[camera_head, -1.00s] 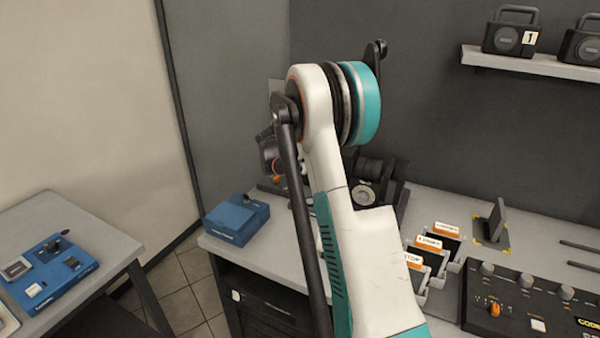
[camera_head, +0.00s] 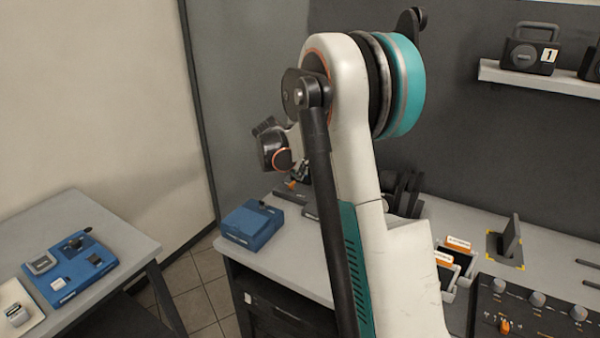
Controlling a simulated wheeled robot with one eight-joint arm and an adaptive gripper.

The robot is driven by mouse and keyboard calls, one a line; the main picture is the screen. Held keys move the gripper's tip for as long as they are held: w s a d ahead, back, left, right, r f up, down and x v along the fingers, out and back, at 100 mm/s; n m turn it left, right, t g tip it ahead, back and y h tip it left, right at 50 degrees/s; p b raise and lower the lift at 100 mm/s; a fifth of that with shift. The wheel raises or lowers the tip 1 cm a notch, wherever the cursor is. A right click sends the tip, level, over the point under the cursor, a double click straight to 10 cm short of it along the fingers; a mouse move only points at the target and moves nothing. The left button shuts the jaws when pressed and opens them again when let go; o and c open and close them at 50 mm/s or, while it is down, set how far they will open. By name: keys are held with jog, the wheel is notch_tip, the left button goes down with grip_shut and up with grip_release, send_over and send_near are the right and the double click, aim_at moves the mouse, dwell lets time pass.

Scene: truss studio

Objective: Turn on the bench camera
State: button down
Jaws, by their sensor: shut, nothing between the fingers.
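My gripper (camera_head: 300,176) hangs beyond my arm above the bench (camera_head: 283,232). My own arm partly hides it; what shows is small and dark, and it looks shut and empty. I cannot pick out the bench camera with certainty. Dark upright parts (camera_head: 410,190) show just right of my arm at the back of the bench and may belong to it, but my arm covers most of that spot. No switch or button of a camera can be made out.
A blue box (camera_head: 252,225) stands at the bench's left end. Orange-labelled bins (camera_head: 455,250) and a black control panel (camera_head: 530,312) are at right. A shelf (camera_head: 540,80) holds black devices. A side table (camera_head: 120,240) at left bears a blue unit (camera_head: 72,268).

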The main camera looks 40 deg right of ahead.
aim_at(318, 176)
jog(key=shift+s+a+f+b, duration=0.25)
jog(key=shift+f+b, duration=0.35)
jog(key=shift+b, duration=0.25)
jog(key=b+x, duration=0.3)
jog(key=x, duration=0.6)
jog(key=shift+f, duration=0.25)
jog(key=d, duration=0.2)
jog(key=w+d+f+b, duration=0.1)
jog(key=shift+w+d, duration=0.4)
jog(key=shift+d, duration=0.2)
jog(key=shift+r, duration=0.1)
